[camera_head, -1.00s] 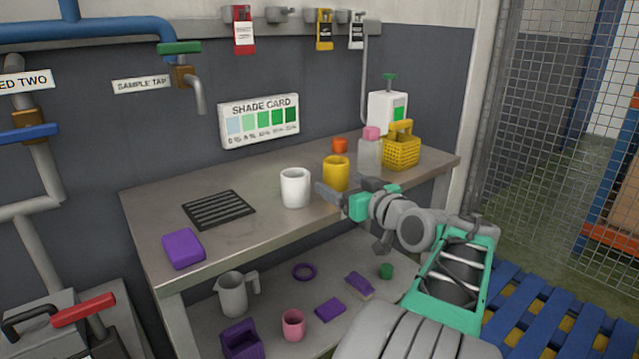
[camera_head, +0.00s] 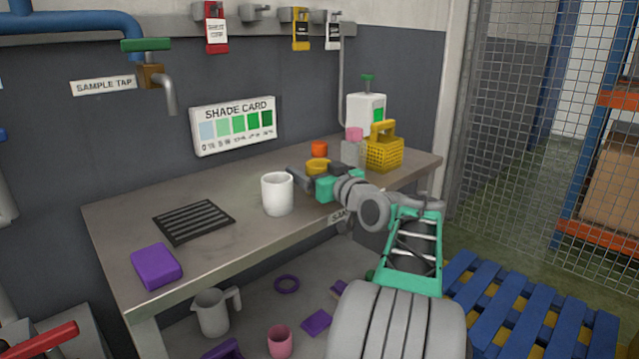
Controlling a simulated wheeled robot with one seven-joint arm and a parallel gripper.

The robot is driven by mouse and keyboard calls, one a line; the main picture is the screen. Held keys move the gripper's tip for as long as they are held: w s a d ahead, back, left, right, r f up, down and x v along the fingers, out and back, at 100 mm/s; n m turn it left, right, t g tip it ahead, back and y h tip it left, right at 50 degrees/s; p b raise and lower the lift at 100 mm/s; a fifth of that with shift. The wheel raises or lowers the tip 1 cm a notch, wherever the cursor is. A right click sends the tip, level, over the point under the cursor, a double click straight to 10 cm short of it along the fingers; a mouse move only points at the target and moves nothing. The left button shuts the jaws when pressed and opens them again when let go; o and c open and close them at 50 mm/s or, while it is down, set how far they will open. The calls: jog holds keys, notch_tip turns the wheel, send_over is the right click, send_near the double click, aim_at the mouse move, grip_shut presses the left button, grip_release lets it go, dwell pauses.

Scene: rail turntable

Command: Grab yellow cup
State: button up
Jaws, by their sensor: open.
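The yellow cup (camera_head: 318,165) stands on the workbench, right of and behind the white cup (camera_head: 277,193). Only its upper part and rim show; my gripper hides the rest. My gripper (camera_head: 312,177) is open, with a grey finger on the left side of the yellow cup and a dark part across its front right. I cannot tell whether the fingers touch the cup. The cup looks upright.
A clear bottle with a pink cap (camera_head: 353,150), a yellow basket (camera_head: 383,153) and an orange item (camera_head: 319,149) stand close by. A black grate (camera_head: 194,221) and purple block (camera_head: 156,266) lie left on the workbench (camera_head: 228,236). A shelf below holds several items.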

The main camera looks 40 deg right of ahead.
jog(key=shift+c, duration=0.5)
jog(key=c, duration=1.4)
jog(key=shift+o, duration=0.2)
